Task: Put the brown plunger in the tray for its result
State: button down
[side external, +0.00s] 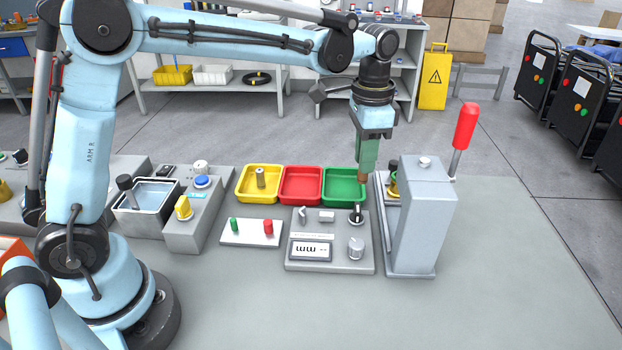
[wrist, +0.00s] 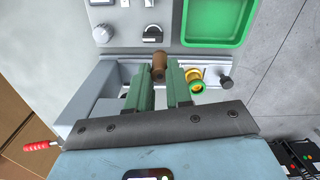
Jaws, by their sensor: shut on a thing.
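The brown plunger (wrist: 158,66) is held between the green fingers of my gripper (wrist: 160,80) in the wrist view. In the side view its brown tip (side external: 362,179) shows just below my gripper (side external: 367,158), which points down at the right edge of the green tray (side external: 330,203). In the wrist view the green tray (wrist: 244,38) lies up and to the right of the plunger. The red tray (side external: 301,200) and yellow tray (side external: 243,199) stand left of it. The yellow tray has a grey-brown cylinder (side external: 261,177) in it; the red one looks empty.
The grey press (side external: 424,225) with a red lever (side external: 465,126) stands close to the right of my gripper. A yellow-and-green ringed part (wrist: 195,80) sits beside the fingers. A meter panel (side external: 330,268) stands in front of the trays. The bench's front is clear.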

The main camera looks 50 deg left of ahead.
jog(key=shift+w+a+f, duration=0.85)
jog(key=shift+a+f, duration=0.7)
jog(key=shift+f, duration=0.2)
jog(key=shift+w+a+f, duration=0.85)
jog(key=shift+a+f, duration=0.75)
jog(key=shift+f, duration=0.15)
jog(key=shift+w+a+f, duration=0.85)
jog(key=shift+a+f, duration=0.7)
jog(key=shift+f, duration=0.2)
jog(key=shift+f, duration=0.15)
jog(key=c, duration=1)
grip_release()
jog(key=shift+c, duration=0.2)
